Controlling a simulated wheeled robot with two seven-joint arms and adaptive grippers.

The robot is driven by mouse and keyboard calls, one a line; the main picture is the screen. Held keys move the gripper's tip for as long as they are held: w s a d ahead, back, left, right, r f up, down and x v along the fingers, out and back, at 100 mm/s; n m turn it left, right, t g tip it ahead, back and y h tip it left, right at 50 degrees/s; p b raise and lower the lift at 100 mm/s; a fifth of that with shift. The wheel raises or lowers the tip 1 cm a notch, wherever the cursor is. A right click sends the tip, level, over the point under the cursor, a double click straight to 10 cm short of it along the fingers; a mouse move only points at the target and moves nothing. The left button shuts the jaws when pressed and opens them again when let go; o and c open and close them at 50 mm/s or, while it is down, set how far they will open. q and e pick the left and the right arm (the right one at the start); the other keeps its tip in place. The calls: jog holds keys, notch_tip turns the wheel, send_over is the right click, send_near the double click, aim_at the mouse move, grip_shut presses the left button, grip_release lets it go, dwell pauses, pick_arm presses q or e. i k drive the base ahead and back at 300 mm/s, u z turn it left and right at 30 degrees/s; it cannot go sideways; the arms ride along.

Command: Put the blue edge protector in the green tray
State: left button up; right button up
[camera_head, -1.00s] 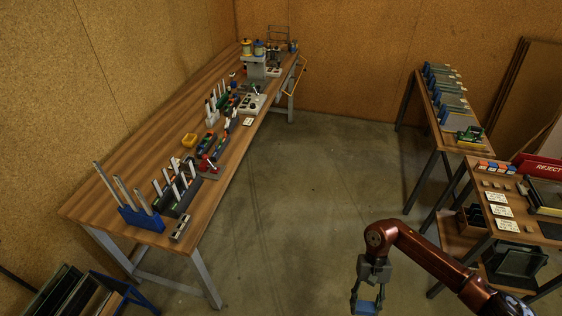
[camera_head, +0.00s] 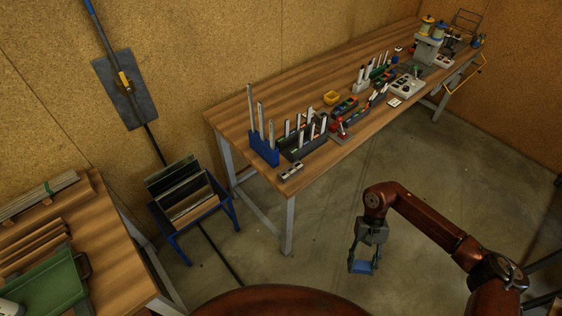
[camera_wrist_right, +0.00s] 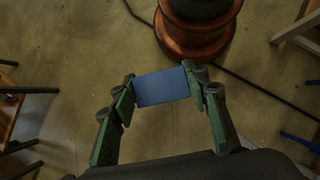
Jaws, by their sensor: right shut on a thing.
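The blue edge protector (camera_wrist_right: 163,87) is held between the fingertips of my right gripper (camera_wrist_right: 160,88) in the right wrist view. It also shows as a small blue piece (camera_head: 362,267) under the right gripper (camera_head: 364,258) in the head view, held in the air above the concrete floor. A green tray (camera_head: 50,288) lies on the wooden table at the lower left of the head view, partly cut off by the frame edge. The right gripper is far to the right of it. My left gripper is not in view.
A long workbench (camera_head: 235,118) with racks and tools runs along the wall. A blue-framed stand with panels (camera_head: 187,207) is on the floor between it and the left table (camera_head: 118,262). Wood strips (camera_head: 35,240) lie behind the green tray. Open floor (camera_head: 440,165) lies right of the workbench.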

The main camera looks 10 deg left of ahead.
aim_at(61, 286)
jog(key=u, duration=3.3)
